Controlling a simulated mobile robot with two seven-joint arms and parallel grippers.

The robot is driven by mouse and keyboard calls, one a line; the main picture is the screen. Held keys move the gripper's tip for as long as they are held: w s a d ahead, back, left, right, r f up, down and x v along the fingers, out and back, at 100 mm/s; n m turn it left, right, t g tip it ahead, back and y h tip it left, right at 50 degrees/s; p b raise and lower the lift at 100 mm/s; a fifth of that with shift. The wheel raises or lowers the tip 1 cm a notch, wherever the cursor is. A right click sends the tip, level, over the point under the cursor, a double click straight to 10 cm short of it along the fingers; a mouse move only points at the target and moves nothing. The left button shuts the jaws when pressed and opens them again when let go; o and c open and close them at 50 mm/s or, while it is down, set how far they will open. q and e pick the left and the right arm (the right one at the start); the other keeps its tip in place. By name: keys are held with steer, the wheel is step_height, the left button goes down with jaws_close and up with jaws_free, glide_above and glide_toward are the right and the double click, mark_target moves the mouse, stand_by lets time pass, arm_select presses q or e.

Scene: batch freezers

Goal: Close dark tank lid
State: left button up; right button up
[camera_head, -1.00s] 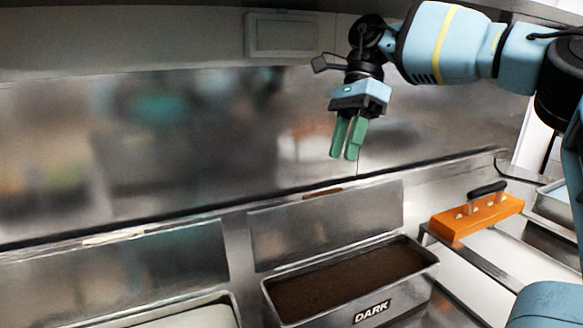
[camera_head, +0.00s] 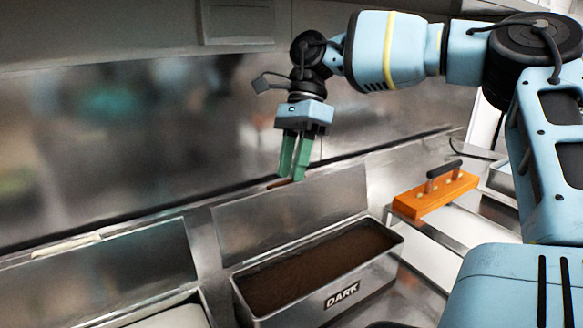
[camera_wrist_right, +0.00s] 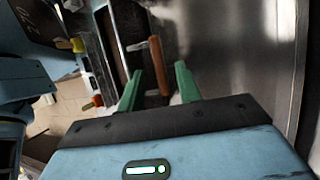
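The dark tank (camera_head: 390,272), a steel tub labelled DARK and filled with brown contents, stands at the lower middle of the head view. Its steel lid (camera_head: 290,217) stands open, raised behind the tub. A brown handle (camera_head: 279,184) shows at the lid's top edge, partly hidden by my fingers. My right gripper (camera_head: 293,177) points down just above that edge, its green fingers apart. In the right wrist view the gripper (camera_wrist_right: 158,88) is open, with the brown handle (camera_wrist_right: 158,62) ahead between the fingers; I see no grip on it. My left gripper is out of view.
An orange block with a dark handle (camera_head: 436,194) lies on the counter right of the tank. Another tub with a raised lid (camera_head: 95,275) is at the left. A steel wall (camera_head: 130,130) rises behind the lids.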

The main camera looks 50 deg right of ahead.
steer(key=shift+a+f, duration=0.25)
steer(key=shift+f, duration=0.25)
jaws_close()
